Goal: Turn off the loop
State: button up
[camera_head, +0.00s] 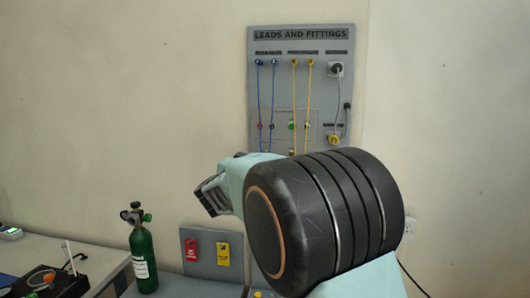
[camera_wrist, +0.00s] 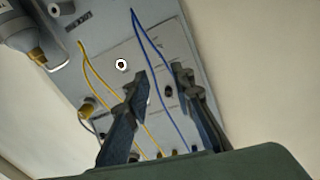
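No label reading "loop" is legible. In the wrist view the panel appears tilted, with yellow leads (camera_wrist: 100,76) left and blue leads (camera_wrist: 157,73) right. A white-ringed dark round fitting (camera_wrist: 121,65) lies just left of my fingertips. My gripper (camera_wrist: 161,76) is open, its fingers apart in front of the panel, with nothing seen held.
A green oxygen cylinder (camera_head: 144,262) with a valve stands at lower left. Red (camera_head: 192,250) and yellow (camera_head: 223,254) tags hang on a low grey board. A bench (camera_head: 100,262) with a black device is further left. A wall outlet (camera_head: 409,226) with a black cable is at right.

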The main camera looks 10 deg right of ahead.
jog(key=p+x, duration=0.1)
jog(key=x, duration=0.8)
jog(key=shift+w+d+p, duration=0.15)
jog(key=shift+w+p, duration=0.15)
jog(key=shift+p, duration=0.1)
jog(key=shift+c, duration=0.2)
grip_shut()
